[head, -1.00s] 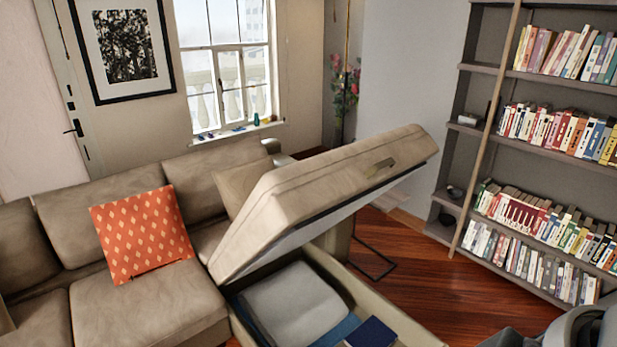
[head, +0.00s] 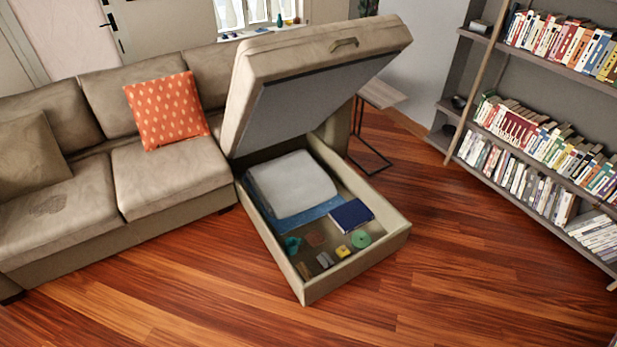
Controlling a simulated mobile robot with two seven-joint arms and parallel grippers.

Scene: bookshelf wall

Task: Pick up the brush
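I cannot clearly make out a brush. Several small items lie on the floor of the open sofa storage box (head: 355,268), near its front end, and one of them could be it. They are a teal item (head: 292,245), a brownish item (head: 316,239), a small grey item (head: 325,260), a yellow item (head: 343,251) and a round green item (head: 361,240). The seat lid (head: 330,95) is raised and tilted above the back of the box. Neither of my grippers is in view.
A folded grey-white cloth (head: 290,184) and a dark blue book-like item (head: 351,214) lie farther back in the box. The sofa (head: 165,180) with an orange pillow (head: 166,110) is left. A bookshelf (head: 470,85) with a leaning ladder stands right. The wooden floor (head: 470,270) in front is clear.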

